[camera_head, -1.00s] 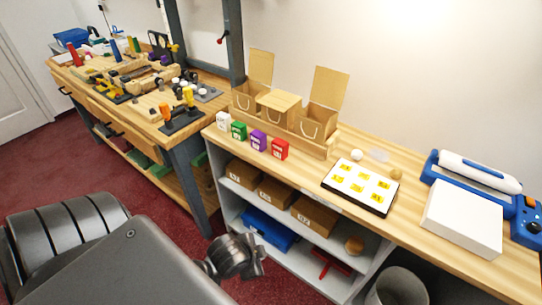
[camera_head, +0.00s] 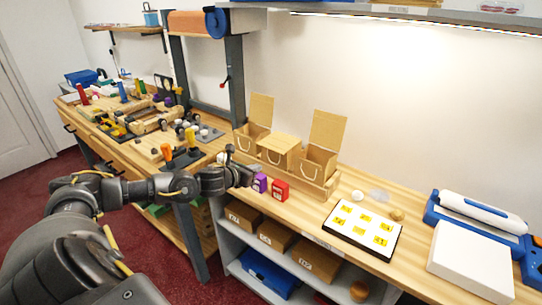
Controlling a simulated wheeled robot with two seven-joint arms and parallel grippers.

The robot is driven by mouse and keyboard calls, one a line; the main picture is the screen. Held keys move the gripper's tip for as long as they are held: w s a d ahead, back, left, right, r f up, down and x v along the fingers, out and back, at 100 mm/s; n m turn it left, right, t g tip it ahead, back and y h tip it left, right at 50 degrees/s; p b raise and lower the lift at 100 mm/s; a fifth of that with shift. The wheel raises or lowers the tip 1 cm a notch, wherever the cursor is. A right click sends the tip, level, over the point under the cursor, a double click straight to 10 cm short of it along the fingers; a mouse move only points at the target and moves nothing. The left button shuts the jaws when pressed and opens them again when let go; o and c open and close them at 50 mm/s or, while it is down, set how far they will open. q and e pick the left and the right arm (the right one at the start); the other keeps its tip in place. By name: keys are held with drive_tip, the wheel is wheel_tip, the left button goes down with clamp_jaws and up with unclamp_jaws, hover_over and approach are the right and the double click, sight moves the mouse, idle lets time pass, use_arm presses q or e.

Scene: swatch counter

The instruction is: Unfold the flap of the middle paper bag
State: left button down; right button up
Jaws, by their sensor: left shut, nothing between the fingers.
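Three brown paper bags stand in a row in a wooden holder (camera_head: 312,190) on the counter. The middle paper bag (camera_head: 274,157) has its flap (camera_head: 283,141) folded down over its top. The left bag (camera_head: 243,142) and the right bag (camera_head: 314,168) have their flaps standing up. My left gripper (camera_head: 247,176) is shut and empty in front of the left end of the holder, apart from the middle bag. It hides some of the small boxes on the counter.
A purple box (camera_head: 260,183) and a red box (camera_head: 280,190) stand in front of the holder, close to my gripper. A tray of yellow labels (camera_head: 340,230) lies to the right. A shelf (camera_head: 390,20) hangs above the counter.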

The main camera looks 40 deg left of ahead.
use_arm(q)
drive_tip(key=p+x, duration=0.2)
drive_tip(key=x, duration=0.7)
drive_tip(key=shift+w+p, duration=0.1)
drive_tip(key=shift+p, duration=0.3)
drive_tip(key=shift+w+a+p, duration=0.1)
drive_tip(key=shift+w+p, duration=0.2)
drive_tip(key=shift+w, duration=0.3)
wheel_tip(320, 180, up, 2)
drive_tip(key=shift+s+r+p, duration=0.15)
drive_tip(key=shift+r+p, duration=0.05)
drive_tip(key=shift+p, duration=0.7)
drive_tip(key=shift+r, duration=0.5)
drive_tip(key=shift+r+p, duration=0.15)
drive_tip(key=shift+p, duration=0.15)
